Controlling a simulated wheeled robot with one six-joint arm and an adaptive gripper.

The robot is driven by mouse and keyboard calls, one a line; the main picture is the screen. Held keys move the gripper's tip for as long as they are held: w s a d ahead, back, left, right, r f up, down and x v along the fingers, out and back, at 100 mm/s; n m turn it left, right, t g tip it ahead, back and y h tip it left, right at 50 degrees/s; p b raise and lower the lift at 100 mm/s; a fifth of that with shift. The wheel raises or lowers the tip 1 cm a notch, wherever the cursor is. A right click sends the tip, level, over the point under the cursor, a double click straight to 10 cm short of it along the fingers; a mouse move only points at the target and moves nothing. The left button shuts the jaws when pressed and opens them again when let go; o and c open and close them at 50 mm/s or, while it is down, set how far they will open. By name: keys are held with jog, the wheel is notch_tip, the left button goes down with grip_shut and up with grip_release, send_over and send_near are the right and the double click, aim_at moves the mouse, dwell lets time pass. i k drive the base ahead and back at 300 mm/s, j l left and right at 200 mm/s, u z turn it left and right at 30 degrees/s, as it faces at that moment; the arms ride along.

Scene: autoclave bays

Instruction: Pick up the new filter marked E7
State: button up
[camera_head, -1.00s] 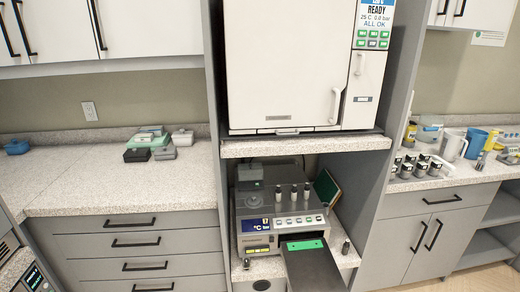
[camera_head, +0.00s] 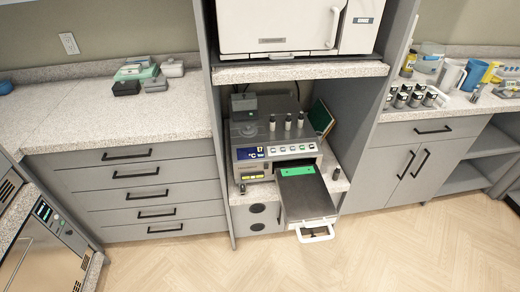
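I cannot make out a filter marked E7. More dark, pale-labelled jars (camera_head: 402,100) stand on the right counter. Their markings are too small to read. My gripper is not in view.
A white autoclave (camera_head: 280,30) sits on the shelf (camera_head: 300,70) above the device. The left counter (camera_head: 120,120) is mostly clear, with a few small boxes at the back. The right counter also holds a pitcher (camera_head: 450,75) and a blue cup (camera_head: 474,72). The wooden floor in front is free.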

aim_at(300, 122)
jog(key=i+l, duration=0.15)
jog(key=i, duration=0.3)
jog(key=i+l, duration=0.2)
jog(key=i, duration=0.25)
jog(key=i+l+u, duration=0.1)
jog(key=i, duration=0.4)
